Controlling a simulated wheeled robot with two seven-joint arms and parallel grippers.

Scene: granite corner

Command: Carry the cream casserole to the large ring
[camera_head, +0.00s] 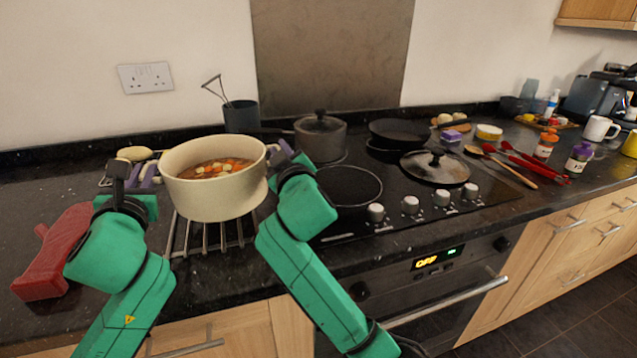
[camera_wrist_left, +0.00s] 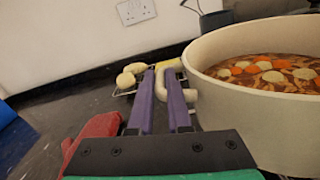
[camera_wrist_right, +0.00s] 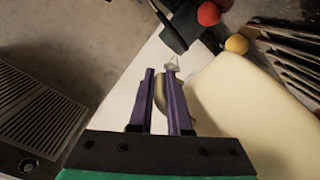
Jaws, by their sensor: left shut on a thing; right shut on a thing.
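The cream casserole (camera_head: 215,198) is upright, with stew and orange and pale pieces inside. It is over a wire rack (camera_head: 210,238) left of the hob; I cannot tell whether it touches the rack. My left gripper (camera_head: 143,173) is shut on its left handle, which shows in the left wrist view (camera_wrist_left: 187,95). My right gripper (camera_head: 283,153) is at its right side, shut on the other handle, seen between the fingers in the right wrist view (camera_wrist_right: 160,97). The large ring (camera_head: 347,186) is an empty circle at the hob's front left.
A lidded grey pot (camera_head: 320,138) stands behind the large ring. A dark pan (camera_head: 400,131) and a glass lid (camera_head: 436,167) are further right. Knobs (camera_head: 410,205) line the hob's front. A red object (camera_head: 52,255) lies left, and a dark utensil pot (camera_head: 241,117) stands behind.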

